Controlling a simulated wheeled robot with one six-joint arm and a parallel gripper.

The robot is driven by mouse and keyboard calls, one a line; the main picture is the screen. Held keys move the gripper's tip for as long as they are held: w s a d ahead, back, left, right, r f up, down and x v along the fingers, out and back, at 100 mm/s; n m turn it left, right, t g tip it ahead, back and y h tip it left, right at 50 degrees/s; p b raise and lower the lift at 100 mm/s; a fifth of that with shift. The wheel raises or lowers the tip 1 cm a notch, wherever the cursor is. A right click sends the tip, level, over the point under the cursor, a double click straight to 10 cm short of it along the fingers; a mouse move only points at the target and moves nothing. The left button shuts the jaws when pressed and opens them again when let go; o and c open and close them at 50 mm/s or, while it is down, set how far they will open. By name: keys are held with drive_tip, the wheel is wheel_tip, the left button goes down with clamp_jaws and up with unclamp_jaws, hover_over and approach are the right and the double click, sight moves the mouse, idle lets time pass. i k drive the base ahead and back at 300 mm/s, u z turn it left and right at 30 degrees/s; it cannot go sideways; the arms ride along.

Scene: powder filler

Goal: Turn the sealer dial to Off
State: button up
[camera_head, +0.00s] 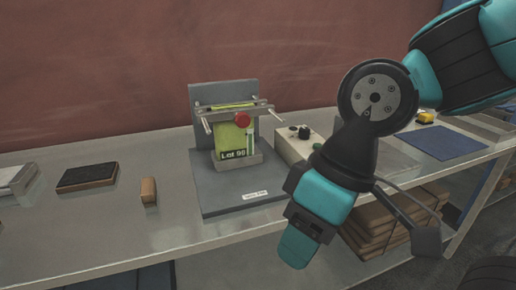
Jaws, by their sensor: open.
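A cream control box (291,149) stands on the bench just right of the press-like device, with a small black knob (304,132) on top that looks like the sealer dial. Its markings and setting are too small to read, and my arm stands close to the box's right side. The device (222,98) has a grey back plate, metal bars and a red knob, and a yellow-green pouch (229,136) marked "Lot" hangs in it. My gripper (415,230) is open, partly hidden behind my wrist, and low in front of the bench's right part, apart from the dial.
A dark block (88,177) and a small brown block (148,191) lie on the bench at left. A blue mat (440,142) and a yellow item (425,117) are at right. Stacked brown boards (385,238) sit below the bench.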

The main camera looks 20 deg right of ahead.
sight(304, 132)
drive_tip(key=z, duration=0.3)
drive_tip(key=i, duration=1)
drive_tip(key=z, duration=0.3)
